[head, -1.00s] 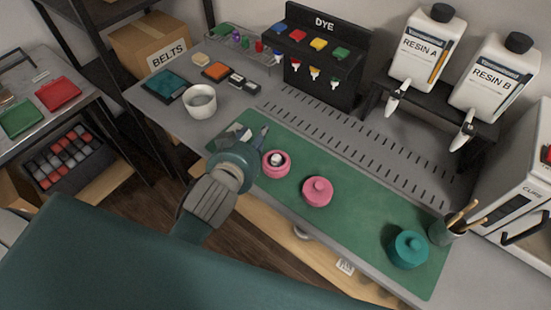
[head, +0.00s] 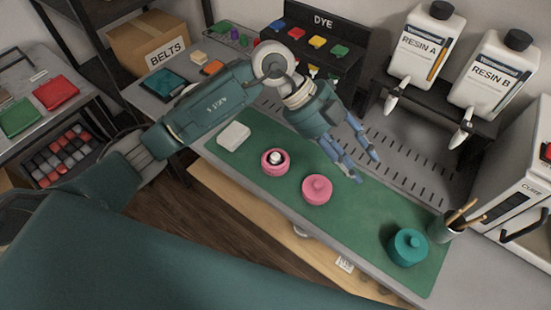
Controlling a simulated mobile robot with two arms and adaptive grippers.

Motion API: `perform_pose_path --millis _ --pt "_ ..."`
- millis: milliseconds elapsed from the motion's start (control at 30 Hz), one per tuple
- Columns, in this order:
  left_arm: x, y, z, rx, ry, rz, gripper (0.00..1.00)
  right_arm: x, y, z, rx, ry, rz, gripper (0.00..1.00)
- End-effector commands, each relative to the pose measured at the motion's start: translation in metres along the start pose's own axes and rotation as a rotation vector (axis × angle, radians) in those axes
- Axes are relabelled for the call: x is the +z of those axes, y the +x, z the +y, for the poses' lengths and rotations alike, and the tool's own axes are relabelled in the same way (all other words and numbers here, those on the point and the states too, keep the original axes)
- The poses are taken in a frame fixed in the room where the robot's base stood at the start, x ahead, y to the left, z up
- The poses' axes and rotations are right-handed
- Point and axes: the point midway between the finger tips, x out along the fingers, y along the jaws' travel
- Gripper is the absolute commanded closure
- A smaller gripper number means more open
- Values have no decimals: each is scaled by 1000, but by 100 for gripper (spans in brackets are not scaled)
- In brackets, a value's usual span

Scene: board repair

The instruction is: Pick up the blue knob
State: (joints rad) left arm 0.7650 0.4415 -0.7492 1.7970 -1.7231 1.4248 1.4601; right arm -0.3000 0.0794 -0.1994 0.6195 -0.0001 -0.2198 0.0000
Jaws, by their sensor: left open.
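My left gripper (head: 363,168) is open and empty, its fingers pointing down and right above the back part of the green mat (head: 365,225). A pink lidded piece with a knob on top (head: 317,190) sits on the mat, just left of the fingers. A pink ring-shaped piece (head: 268,168) with a pale round centre is further left. A round teal piece with a knob on top (head: 408,248) sits at the mat's right end, well away from the gripper. Small coloured items (head: 236,34) lie at the back left; I cannot clearly pick out a blue knob among them. My right gripper is out of view.
A white block (head: 234,135) lies on the mat's left end. The dye rack (head: 322,28) and two resin bottles (head: 413,52) stand along the back. A pot with sticks (head: 445,230) is near the teal piece. The mat between the pink and teal pieces is clear.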

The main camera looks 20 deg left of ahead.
Motion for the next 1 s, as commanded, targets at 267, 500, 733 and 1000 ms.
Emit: perform_pose_path --millis 267,500,733,1000 --pt "106 -103 97 498 -259 -456 59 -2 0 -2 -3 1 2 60" --pt "124 -122 122 582 -335 -551 59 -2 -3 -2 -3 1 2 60" --pt "136 -97 141 579 -331 -548 59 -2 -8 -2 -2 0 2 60" --pt "142 -76 153 579 -329 -543 59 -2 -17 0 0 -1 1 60"
